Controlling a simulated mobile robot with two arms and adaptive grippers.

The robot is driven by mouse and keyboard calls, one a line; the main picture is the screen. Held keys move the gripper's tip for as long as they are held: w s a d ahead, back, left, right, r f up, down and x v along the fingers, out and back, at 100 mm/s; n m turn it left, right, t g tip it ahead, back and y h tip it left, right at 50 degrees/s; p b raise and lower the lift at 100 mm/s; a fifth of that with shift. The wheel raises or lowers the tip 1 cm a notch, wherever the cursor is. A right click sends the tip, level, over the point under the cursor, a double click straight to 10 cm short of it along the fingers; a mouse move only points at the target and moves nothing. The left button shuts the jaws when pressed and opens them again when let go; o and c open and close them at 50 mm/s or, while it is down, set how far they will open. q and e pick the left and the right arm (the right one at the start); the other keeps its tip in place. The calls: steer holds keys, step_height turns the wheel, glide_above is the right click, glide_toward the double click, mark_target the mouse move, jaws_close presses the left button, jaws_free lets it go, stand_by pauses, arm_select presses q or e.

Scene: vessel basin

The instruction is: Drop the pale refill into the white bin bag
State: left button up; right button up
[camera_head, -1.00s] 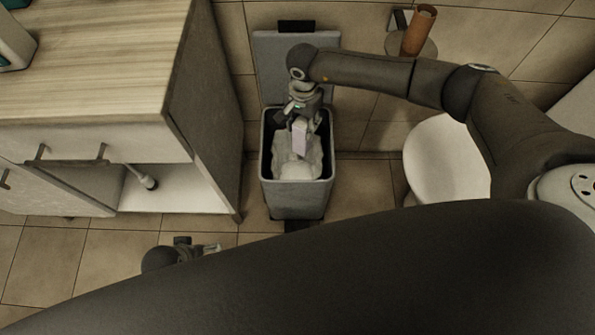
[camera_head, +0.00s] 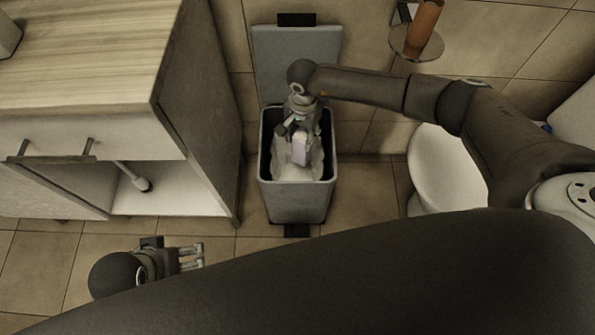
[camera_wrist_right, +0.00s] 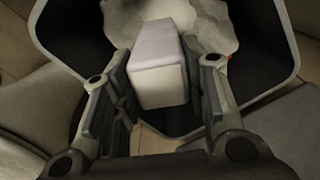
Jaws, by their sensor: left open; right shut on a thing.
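The pale refill (camera_head: 301,150) is a small whitish block with a faint lilac tint. My right gripper (camera_head: 300,130) is shut on it and holds it above the mouth of the grey bin (camera_head: 297,203). The white bin bag (camera_head: 294,173) lies crumpled inside the bin, below the refill. In the right wrist view the refill (camera_wrist_right: 158,62) sits between the fingers, with the bag (camera_wrist_right: 207,22) behind it and the dark bin interior around. My left gripper (camera_head: 190,257) is open and empty over the floor at the lower left.
The bin's lid (camera_head: 297,62) stands open at the back. A wooden-topped cabinet (camera_head: 90,60) stands left of the bin. Tiled floor is free before the bin.

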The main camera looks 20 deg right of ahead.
steer(key=shift+f, duration=0.15)
steer(key=o, duration=1)
step_height(320, 180, up, 12)
stand_by(0.6)
